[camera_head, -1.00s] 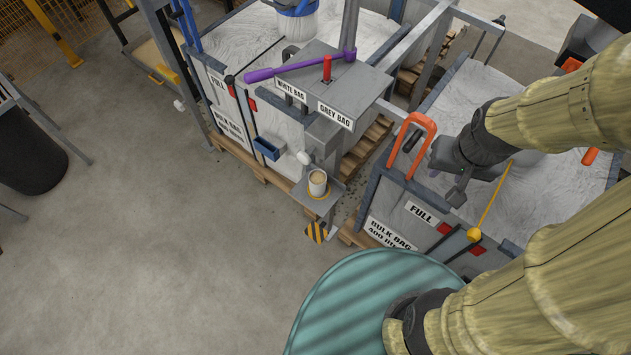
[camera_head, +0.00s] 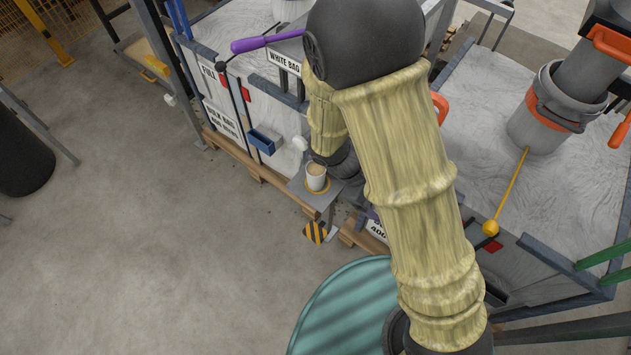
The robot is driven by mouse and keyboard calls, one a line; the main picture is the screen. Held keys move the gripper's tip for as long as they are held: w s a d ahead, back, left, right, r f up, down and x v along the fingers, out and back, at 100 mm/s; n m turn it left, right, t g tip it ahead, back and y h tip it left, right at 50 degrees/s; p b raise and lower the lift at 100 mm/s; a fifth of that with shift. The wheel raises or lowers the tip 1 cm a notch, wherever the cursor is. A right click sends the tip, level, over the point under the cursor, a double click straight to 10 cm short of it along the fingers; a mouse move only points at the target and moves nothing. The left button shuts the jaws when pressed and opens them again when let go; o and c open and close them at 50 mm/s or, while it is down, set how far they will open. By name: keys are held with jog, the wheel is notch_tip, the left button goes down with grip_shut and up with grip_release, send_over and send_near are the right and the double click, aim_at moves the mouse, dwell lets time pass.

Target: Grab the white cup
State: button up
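The white cup (camera_head: 316,178) stands upright on a small grey shelf (camera_head: 303,191), inside a yellow ring. A brown content shows at its top. My gripper (camera_head: 341,170) is a dark shape just right of the cup, close to it. My own arm hides much of it, and its fingers cannot be made out. I cannot tell whether it touches the cup.
A white bulk bag stand with a purple lever (camera_head: 265,43) and a blue tray (camera_head: 265,140) is behind the shelf. A teal drum (camera_head: 345,305) is in front.

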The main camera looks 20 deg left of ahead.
jog(key=w+a+f+n+t+h+b, duration=0.1)
jog(key=a+f+n+t+h+b, duration=0.1)
jog(key=a+f+n+t+b, duration=0.6)
jog(key=n+t+y+b, duration=0.1)
jog(key=n+t+y, duration=0.6)
jog(key=n+t, duration=0.3)
send_near(310, 178)
jog(key=s, duration=0.1)
jog(key=n, duration=0.1)
jog(key=s+a+r, duration=0.1)
jog(key=shift+s+g, duration=0.3)
jog(key=shift+g, duration=0.1)
jog(key=w, duration=0.4)
jog(key=w+d, duration=0.1)
jog(key=w, duration=0.3)
jog(key=w+d+b, duration=0.1)
jog(key=w, duration=0.3)
jog(key=shift+d, duration=0.25)
jog(key=shift+w+d, duration=0.1)
jog(key=w, duration=0.2)
jog(key=w+d, duration=0.1)
jog(key=w, duration=0.2)
jog(key=shift+d+b, duration=0.2)
jog(key=shift+b, duration=0.1)
jog(key=shift+s+a, duration=0.1)
jog(key=shift+s, duration=0.05)
